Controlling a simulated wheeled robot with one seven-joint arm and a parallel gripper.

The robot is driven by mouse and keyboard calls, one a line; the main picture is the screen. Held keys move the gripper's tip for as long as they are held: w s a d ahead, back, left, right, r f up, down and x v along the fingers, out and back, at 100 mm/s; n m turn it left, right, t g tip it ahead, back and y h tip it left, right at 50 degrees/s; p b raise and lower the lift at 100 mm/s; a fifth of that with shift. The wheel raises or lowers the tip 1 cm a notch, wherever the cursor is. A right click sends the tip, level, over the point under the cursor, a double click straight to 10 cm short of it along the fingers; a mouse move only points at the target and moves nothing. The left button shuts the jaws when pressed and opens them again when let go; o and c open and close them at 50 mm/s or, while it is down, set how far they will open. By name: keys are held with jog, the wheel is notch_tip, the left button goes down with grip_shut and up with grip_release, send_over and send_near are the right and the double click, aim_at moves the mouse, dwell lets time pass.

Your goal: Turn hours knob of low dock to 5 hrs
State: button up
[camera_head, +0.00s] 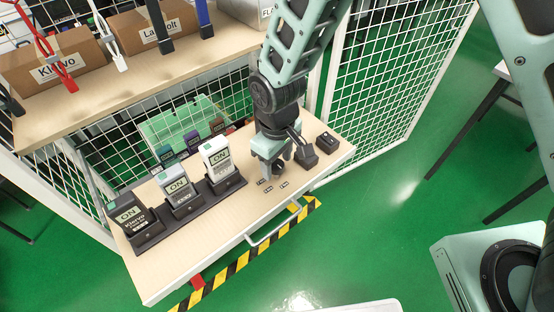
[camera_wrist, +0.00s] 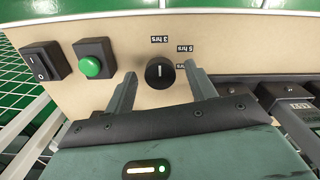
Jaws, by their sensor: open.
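The hours knob (camera_wrist: 160,73) is a round black dial with a white mark on the low dock's wooden shelf. The mark looks upright in the wrist view, in line with the 3 hrs label (camera_wrist: 160,40). The 5 hrs label (camera_wrist: 185,48) is up and right of the knob. A third label (camera_wrist: 190,66) is partly hidden by the right finger. My gripper (camera_wrist: 163,88) is open, with one finger on each side of the knob and visible gaps to it. In the head view my gripper (camera_head: 272,168) is low over the knob, which it partly hides.
A green button (camera_wrist: 90,67) and a black rocker switch (camera_wrist: 42,61) sit left of the knob in the wrist view. Three testers stand in a dark dock (camera_head: 190,208) left of my gripper in the head view. An upper shelf (camera_head: 130,75) holds boxes.

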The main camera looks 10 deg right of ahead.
jog(key=shift+f, duration=0.1)
jog(key=c, duration=1)
jog(key=m+p, duration=0.3)
jog(key=m, duration=0.2)
jog(key=shift+m, duration=0.4)
jog(key=m+p, duration=0.3)
jog(key=m, duration=0.2)
jog(key=shift+a+m, duration=0.1)
jog(key=shift+m, duration=0.3)
jog(key=o, duration=1)
